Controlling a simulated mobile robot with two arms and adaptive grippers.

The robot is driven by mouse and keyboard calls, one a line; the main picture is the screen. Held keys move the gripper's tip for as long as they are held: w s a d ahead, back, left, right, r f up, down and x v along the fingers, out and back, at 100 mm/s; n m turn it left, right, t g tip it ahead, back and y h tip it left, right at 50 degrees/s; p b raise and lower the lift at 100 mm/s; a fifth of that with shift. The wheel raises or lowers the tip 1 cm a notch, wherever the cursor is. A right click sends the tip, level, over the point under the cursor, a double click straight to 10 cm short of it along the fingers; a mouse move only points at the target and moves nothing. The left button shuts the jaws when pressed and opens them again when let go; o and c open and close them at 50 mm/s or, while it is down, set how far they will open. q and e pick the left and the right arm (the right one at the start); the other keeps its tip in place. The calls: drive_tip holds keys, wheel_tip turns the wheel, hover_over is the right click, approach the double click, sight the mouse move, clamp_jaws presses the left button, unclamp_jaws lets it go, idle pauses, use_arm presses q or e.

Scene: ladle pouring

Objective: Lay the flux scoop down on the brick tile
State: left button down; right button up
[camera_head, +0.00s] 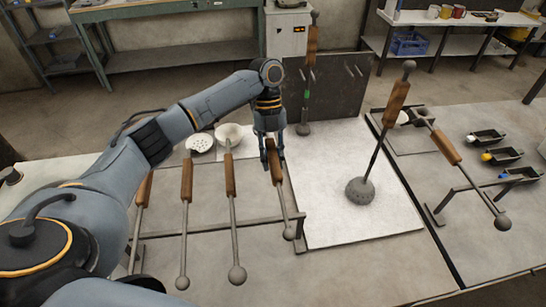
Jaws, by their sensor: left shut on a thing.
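My left gripper (270,150) is shut on the wooden handle of a long tool (281,190). The tool's metal rod slopes down toward me to a ball end beside the rack's right end. I cannot tell whether it still touches the rack. To its left are three more wooden-handled tools: one with a pale bowl head (229,133), one with a perforated disc head (200,143), and one partly hidden by my arm (143,190). I cannot tell for certain which tool is the flux scoop. A pale, flat slab (335,225) lies right of the gripper; whether it is the brick tile is unclear. My right gripper is not in view.
A tool with a dotted round head (360,190) stands tilted over the slab. Another stands upright before a dark panel (345,85). At right are a rack with a tool (447,148) and several small dark trays (487,136). The slab's front is clear.

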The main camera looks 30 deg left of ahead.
sight(270, 139)
use_arm(q)
wheel_tip(270, 139, down, 7)
drive_tip(key=b, duration=0.6)
drive_tip(key=shift+w+f, duration=0.1)
drive_tip(key=shift+f, duration=0.2)
idle(0.4)
drive_tip(key=c, duration=1.1)
unclamp_jaws()
drive_tip(key=v, duration=1.2)
wheel_tip(270, 139, up, 7)
drive_tip(key=p, duration=0.8)
drive_tip(key=shift+p, duration=0.3)
